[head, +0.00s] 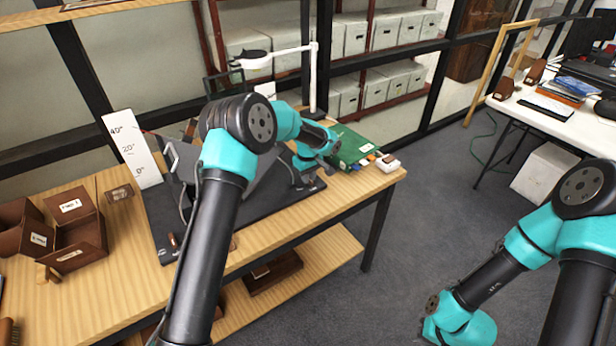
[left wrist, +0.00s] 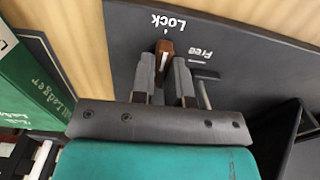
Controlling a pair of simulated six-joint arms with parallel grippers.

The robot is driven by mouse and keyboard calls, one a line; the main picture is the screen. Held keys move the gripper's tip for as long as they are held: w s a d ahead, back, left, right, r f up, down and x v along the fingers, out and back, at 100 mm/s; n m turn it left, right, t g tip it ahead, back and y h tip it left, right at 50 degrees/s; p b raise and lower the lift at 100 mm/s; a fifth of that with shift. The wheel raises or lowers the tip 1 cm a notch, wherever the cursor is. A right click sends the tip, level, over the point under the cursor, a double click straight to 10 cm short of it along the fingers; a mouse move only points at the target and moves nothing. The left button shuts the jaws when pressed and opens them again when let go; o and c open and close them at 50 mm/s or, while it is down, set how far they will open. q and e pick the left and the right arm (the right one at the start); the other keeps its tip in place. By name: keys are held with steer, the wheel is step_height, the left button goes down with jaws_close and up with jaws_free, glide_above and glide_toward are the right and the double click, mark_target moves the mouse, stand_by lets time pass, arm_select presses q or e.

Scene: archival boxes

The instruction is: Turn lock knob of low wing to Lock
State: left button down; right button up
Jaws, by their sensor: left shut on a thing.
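The lock knob (left wrist: 166,48) is a small brown bar with a pale line, set in the black base (left wrist: 235,40). In the left wrist view it points at the tick by the white word Lock (left wrist: 170,22); the word Free (left wrist: 199,58) is to its right. My left gripper (left wrist: 168,68) is shut on the knob, one finger on each side. In the head view the left wrist hides the knob above the right end of the black base (head: 160,228); a grey wing panel (head: 262,188) stands partly behind my arm. My right gripper is out of frame.
A green ledger (head: 350,146) and a small white item (head: 388,163) lie right of the base. A lamp (head: 313,80) stands behind. An angle board (head: 132,148) and brown boxes (head: 80,235) are at left. Open floor (head: 400,255) lies right of the table.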

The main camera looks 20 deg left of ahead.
stand_by(0.3)
arm_select(q)
steer(key=c, duration=1.1)
jaws_free()
step_height(320, 180, up, 17)
steer(key=shift+r, duration=0.2)
